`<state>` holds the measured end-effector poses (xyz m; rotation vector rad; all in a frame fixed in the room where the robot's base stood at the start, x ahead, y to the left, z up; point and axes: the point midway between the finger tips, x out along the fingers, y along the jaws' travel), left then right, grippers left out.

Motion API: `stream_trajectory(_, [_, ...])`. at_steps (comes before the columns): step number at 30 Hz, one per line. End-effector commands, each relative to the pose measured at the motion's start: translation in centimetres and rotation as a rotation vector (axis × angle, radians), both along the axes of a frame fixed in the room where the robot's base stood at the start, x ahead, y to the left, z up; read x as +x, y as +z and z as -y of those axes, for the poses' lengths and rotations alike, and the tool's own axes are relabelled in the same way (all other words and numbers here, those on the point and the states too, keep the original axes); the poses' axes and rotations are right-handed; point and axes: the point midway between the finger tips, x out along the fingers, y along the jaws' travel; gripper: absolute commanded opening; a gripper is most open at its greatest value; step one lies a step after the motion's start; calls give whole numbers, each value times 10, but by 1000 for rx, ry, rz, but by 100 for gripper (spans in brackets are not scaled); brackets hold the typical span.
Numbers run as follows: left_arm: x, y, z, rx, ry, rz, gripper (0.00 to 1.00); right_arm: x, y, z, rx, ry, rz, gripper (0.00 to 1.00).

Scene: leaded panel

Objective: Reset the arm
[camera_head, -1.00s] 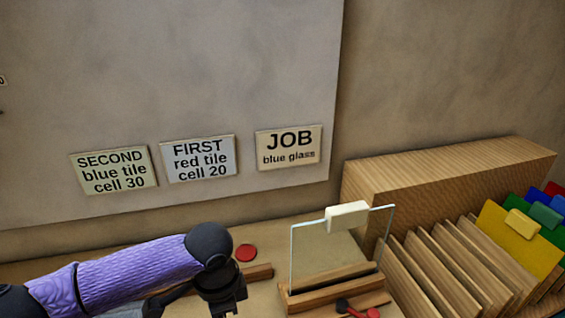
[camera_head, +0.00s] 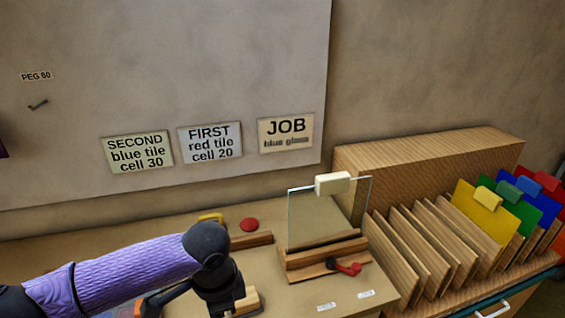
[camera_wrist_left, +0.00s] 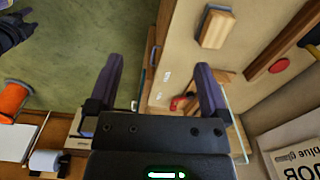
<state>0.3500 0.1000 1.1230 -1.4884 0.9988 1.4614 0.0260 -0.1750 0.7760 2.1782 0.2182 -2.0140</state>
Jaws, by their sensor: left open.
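My left arm (camera_head: 125,272) reaches in from the left in the head view, its purple sleeve ending at a dark wrist. My left gripper (camera_head: 228,300) points down over the bench, left of the glass stand. In the left wrist view the left gripper (camera_wrist_left: 157,88) has its two fingers wide apart with nothing between them. A dark purple shape (camera_wrist_left: 14,28) at that view's upper left may be my right gripper; its jaws cannot be made out. The clear glass pane (camera_head: 312,216) stands upright in a wooden stand (camera_head: 325,259) with a cream clip on top.
A wooden rack (camera_head: 430,240) at right holds yellow, green, blue and red panes. A red disc (camera_head: 249,224) and wooden strip (camera_head: 252,240) lie behind the gripper. A red-and-black tool (camera_head: 345,266) is by the stand. Wall signs include JOB (camera_head: 286,133). The bench's front middle is mostly clear.

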Motion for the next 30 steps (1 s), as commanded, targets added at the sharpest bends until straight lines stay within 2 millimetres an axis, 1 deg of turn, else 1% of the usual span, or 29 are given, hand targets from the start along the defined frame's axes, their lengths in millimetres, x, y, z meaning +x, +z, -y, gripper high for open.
stream_trajectory(1, [0, 0, 0, 0, 0, 0, 100, 0, 0, 0, -1, 0, 0, 59])
stream_trajectory(8, [-18, -13, 27, -69, -35, 10, 100, 0, 0, 0, -1, -1, 0, 59])
stream_trajectory(12, [-31, -20, 45, -124, -46, 21, 100, 5, 0, -1, 2, -2, 10, 59])
stream_trajectory(15, [-43, -25, 61, -181, -43, 32, 100, 4, 0, -4, 6, -3, 9, 59])
stream_trajectory(19, [-62, -29, 82, -278, -3, 57, 100, 2, 0, -7, 12, -5, 3, 59])
stream_trajectory(22, [-75, -29, 92, -356, 70, 84, 100, 1, 0, -8, 12, -5, 3, 59])
stream_trajectory(24, [-83, -29, 94, -405, 151, 104, 100, 1, 0, -8, 12, -5, 3, 59])
stream_trajectory(26, [-90, -30, 92, -438, 236, 122, 100, 1, 0, -8, 12, -5, 2, 59])
stream_trajectory(29, [-100, -33, 76, -458, 405, 152, 100, 1, 0, -7, 11, -4, 2, 59])
stream_trajectory(30, [-105, -36, 67, -454, 476, 164, 100, 1, 0, -6, 10, -4, 1, 59])
